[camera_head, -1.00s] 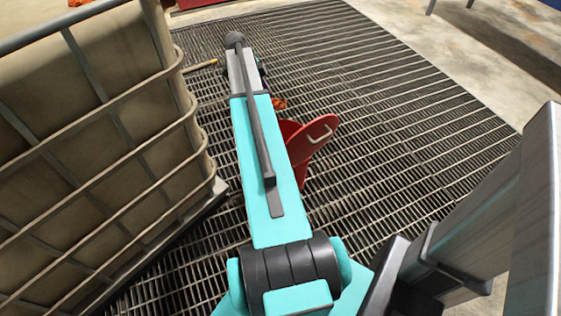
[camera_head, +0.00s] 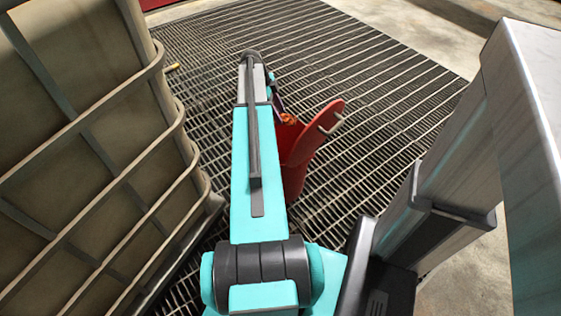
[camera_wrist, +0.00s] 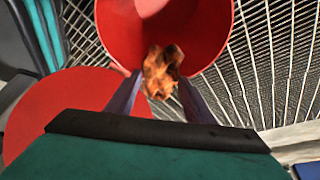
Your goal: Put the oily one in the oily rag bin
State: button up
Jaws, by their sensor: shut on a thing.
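An orange-brown, dark-stained rag (camera_wrist: 160,72) is crumpled between the two fingers of my gripper (camera_wrist: 158,84) in the wrist view. The gripper is shut on it. The red bin (camera_wrist: 205,20) lies beyond the rag, its round mouth facing the camera, and the rag overlaps the near rim in the picture. The bin's raised red lid (camera_wrist: 65,105) is at the lower left of that view. In the head view, the red bin (camera_head: 296,175) stands just right of my arm, lid up, and the rag (camera_head: 289,118) shows at its far edge. The bin's inside bottom is hidden there.
A caged beige tank (camera_head: 90,140) stands close on the left of my arm. Metal floor grating (camera_head: 400,110) lies around the bin, with free room to its right. A small yellow stick-like thing (camera_head: 172,67) lies near the tank's far corner.

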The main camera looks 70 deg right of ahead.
jog(key=shift+f, duration=0.1)
dwell(0.3)
jog(key=shift+f, duration=0.1)
jog(key=shift+f+b, duration=1.75)
jog(key=shift+f, duration=1.15)
jog(key=o, duration=1.1)
jog(key=p+v, duration=0.2)
jog(key=v, duration=1.1)
jog(key=shift+r, duration=0.4)
